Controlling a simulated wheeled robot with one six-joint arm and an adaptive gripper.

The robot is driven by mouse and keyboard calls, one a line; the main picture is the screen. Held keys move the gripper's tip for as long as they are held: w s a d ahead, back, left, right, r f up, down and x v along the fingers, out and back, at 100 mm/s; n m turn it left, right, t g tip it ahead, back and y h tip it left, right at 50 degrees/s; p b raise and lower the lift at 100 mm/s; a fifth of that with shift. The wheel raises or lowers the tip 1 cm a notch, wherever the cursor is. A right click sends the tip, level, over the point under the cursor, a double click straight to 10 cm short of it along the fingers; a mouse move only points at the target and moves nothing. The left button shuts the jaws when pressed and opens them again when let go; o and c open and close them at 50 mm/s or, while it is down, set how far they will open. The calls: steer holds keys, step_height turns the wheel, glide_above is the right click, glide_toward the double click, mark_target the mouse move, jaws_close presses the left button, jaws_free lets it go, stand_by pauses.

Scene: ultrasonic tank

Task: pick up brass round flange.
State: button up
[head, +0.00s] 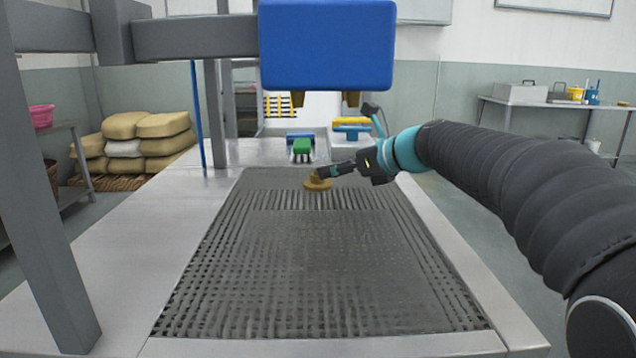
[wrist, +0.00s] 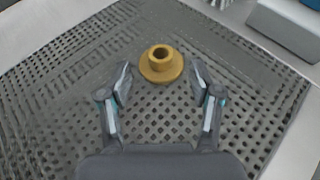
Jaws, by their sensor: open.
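The brass round flange (wrist: 161,65) is a gold disc with a raised hollow hub. It lies hub up on the perforated grey grate (wrist: 60,125). In the head view the flange (head: 317,184) is near the far end of the grate. My gripper (wrist: 161,82) is open in the wrist view, with its fingertips to the left and right of the flange and a little short of its centre. They appear apart from it. In the head view my gripper (head: 332,172) reaches in from the right, and its tips overlap the flange.
A blue block (head: 327,45) hangs above the far grate from a grey frame (head: 195,38).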

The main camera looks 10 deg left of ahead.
mark_target(317, 173)
steer(key=shift+x, duration=3.35)
steer(key=shift+d+f, duration=0.15)
jaws_close()
